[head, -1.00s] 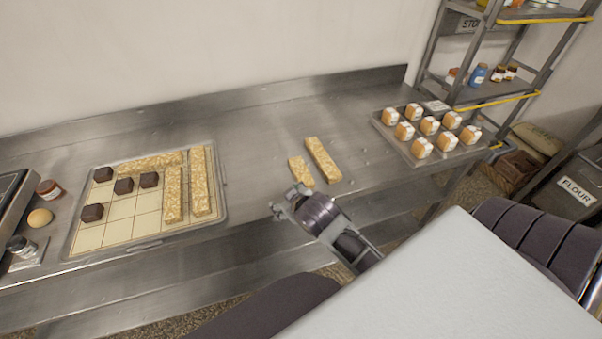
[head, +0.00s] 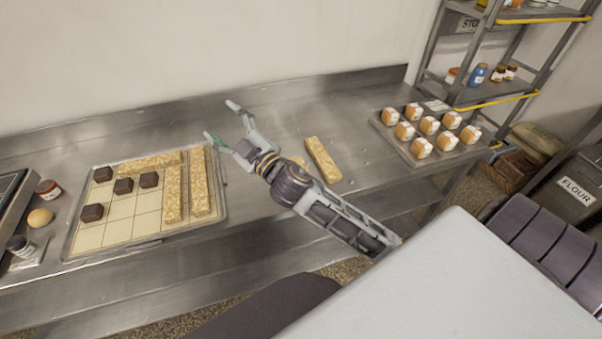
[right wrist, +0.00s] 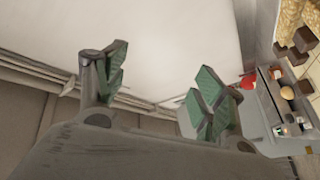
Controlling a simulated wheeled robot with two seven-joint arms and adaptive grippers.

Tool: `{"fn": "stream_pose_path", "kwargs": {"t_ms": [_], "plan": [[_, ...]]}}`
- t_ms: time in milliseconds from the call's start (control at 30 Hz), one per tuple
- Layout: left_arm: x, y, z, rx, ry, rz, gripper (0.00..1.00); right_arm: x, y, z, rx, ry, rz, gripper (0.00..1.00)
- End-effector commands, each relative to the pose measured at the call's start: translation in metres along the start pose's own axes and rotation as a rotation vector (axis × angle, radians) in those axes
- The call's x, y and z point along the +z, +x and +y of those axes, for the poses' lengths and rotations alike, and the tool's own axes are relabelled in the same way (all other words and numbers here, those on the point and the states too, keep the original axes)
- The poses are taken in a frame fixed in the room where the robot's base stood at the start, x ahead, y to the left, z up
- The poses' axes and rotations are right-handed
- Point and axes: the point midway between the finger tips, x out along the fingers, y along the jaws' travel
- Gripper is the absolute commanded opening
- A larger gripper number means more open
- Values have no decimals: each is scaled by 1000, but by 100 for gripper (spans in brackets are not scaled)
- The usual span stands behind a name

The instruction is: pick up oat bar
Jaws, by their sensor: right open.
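My right gripper (head: 224,124) is open and empty above the steel counter, to the right of the gridded tray's far corner. Two loose oat bars lie on the counter to the right of the tray. The longer oat bar (head: 322,160) shows in full beside my right arm. The shorter oat bar (head: 300,162) is mostly hidden behind my right wrist. More oat bars lie on the tray (head: 118,232): one along its far edge (head: 148,162) and two upright in the picture at its right side (head: 172,195). The right wrist view shows the spread green-padded fingers (right wrist: 158,85) with nothing between them.
Several dark brown cubes (head: 123,185) sit on the gridded tray. A tray of small buns (head: 429,126) stands at the counter's right end. A jar (head: 48,189) and a round bun (head: 40,217) are at the left. The counter behind the loose bars is clear.

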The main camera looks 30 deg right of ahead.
Motion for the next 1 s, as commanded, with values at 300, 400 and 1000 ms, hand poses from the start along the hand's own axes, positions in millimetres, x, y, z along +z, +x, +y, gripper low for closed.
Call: {"fn": "stream_pose_path", "kwargs": {"t_ms": [300, 400, 1000], "plan": [[0, 0, 0, 0, 0, 0, 66, -68, 15, -18, -101, -188, 339, 70], [0, 0, 0, 0, 0, 0, 66, -85, 14, -28, -149, -250, 435, 70], [0, 0, 0, 0, 0, 0, 66, -99, -19, -102, -587, -657, 859, 70]]}}
